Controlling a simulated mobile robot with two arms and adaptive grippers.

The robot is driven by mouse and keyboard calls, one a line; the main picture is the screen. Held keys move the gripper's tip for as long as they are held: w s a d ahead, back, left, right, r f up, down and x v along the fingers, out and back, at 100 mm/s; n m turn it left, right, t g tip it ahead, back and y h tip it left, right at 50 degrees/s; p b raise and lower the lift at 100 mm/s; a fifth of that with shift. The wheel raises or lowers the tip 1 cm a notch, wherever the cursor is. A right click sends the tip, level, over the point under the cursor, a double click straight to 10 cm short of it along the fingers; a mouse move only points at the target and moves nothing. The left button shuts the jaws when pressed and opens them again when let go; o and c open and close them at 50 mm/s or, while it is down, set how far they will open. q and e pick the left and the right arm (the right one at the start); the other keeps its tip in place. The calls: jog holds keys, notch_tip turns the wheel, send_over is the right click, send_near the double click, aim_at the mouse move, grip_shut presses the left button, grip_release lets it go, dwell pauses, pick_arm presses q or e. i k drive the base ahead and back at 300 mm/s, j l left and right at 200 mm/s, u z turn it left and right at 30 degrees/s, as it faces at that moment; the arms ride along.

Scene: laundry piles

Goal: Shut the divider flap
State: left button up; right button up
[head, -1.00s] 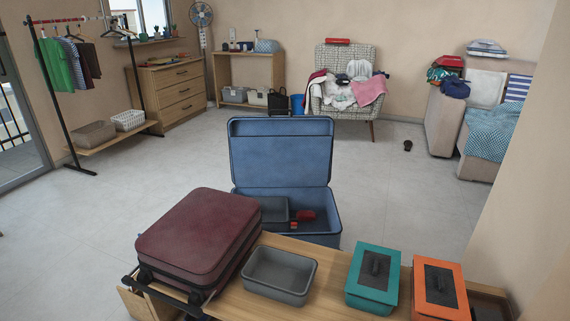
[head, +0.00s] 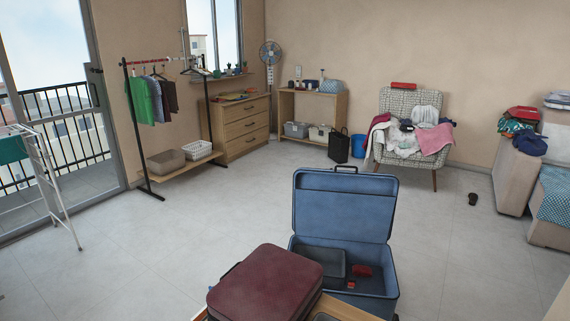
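A blue suitcase (head: 345,222) stands open in the lower middle of the head view, its lid upright and leaning back. A shallow panel or pocket edge (head: 343,184) runs across the top of the lid's inside; I cannot tell whether it is the divider flap. In the suitcase's base lie a grey tray (head: 321,261) and small red items (head: 362,271). The near part of the base is partly hidden by a closed maroon suitcase (head: 266,284) in front. Neither of my grippers shows in the head view.
The maroon suitcase rests on a wooden bench (head: 338,306) at the bottom edge. A drying rack (head: 50,190) stands at left, a clothes rail (head: 135,130) behind. A laundry-piled armchair (head: 408,145) stands at the back. The floor (head: 180,235) left of the suitcases is clear.

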aim_at(363, 217)
jog(key=i+j+u, duration=1)
jog(key=u, duration=0.15)
jog(key=i+j+u, duration=0.25)
jog(key=i+u, duration=0.15)
jog(key=i+z, duration=0.2)
jog(key=i, duration=0.4)
jog(key=i+j+z, duration=0.2)
jog(key=i, duration=0.35)
jog(key=i+j+z, duration=0.2)
jog(key=i, duration=0.35)
jog(key=i+l+z, duration=0.25)
jog(key=i+z, duration=0.55)
jog(key=i, duration=0.25)
jog(key=i+j+z, duration=0.1)
jog(key=i+z, duration=0.3)
jog(key=i, duration=0.15)
jog(key=i+j+z, duration=0.4)
jog(key=i+l+z, duration=0.15)
jog(key=i+z, duration=0.6)
jog(key=i+j+z, duration=0.2)
jog(key=i+z, duration=0.2)
jog(key=i+j+z, duration=0.4)
jog(key=i, duration=0.15)
jog(key=l, duration=0.1)
